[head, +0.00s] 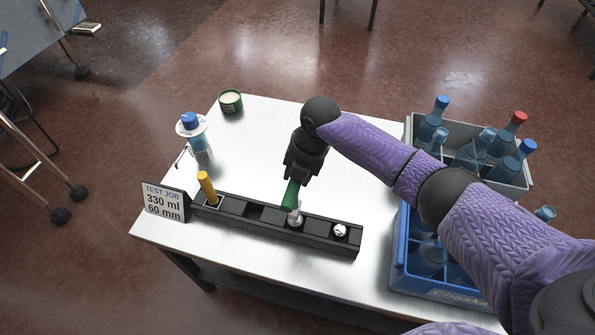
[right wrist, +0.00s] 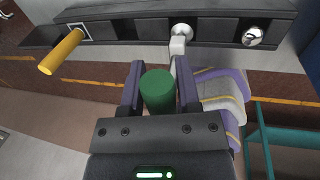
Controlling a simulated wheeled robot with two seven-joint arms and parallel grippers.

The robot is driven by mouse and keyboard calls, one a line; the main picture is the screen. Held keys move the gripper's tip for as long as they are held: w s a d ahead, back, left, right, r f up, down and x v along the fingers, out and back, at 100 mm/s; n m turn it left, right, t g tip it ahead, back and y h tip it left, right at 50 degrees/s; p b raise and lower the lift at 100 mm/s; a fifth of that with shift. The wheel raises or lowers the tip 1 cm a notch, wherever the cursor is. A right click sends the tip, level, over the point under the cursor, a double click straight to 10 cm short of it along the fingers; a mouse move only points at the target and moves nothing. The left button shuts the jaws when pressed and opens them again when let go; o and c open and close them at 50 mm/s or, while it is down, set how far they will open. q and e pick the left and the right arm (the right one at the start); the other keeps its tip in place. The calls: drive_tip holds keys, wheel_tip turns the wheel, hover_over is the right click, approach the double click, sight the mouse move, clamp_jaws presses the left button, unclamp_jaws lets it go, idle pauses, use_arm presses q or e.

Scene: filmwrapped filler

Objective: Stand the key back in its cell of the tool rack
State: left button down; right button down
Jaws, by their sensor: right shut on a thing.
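The key has a green grip and a bright metal shaft. My right gripper (right wrist: 160,72) is shut around the green grip (right wrist: 158,92), and in the head view it points down over the rack (head: 262,230). The key (head: 291,196) leans slightly there. Its metal end reaches a round silver piece at a cell right of the rack's middle; I cannot tell how deep it sits. A yellow-handled tool (head: 207,187) stands in the left cell and a silver round-headed piece (head: 340,231) in the right cell. My left gripper is out of view.
A job sign (head: 163,203) stands at the rack's left end. Behind are a blue-capped bottle (head: 193,131) and a green tin (head: 230,101). A grey crate (head: 480,165) and a blue crate (head: 437,285) of bottles stand right. The white tabletop (head: 265,130) behind the rack is mostly clear.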

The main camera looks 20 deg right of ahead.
drive_tip(key=shift+f+b, duration=0.3)
drive_tip(key=shift+f, duration=0.2)
drive_tip(key=shift+f+b, duration=0.35)
drive_tip(key=shift+f, duration=0.5)
drive_tip(key=shift+c, duration=2.2)
unclamp_jaws()
drive_tip(key=shift+o, duration=1)
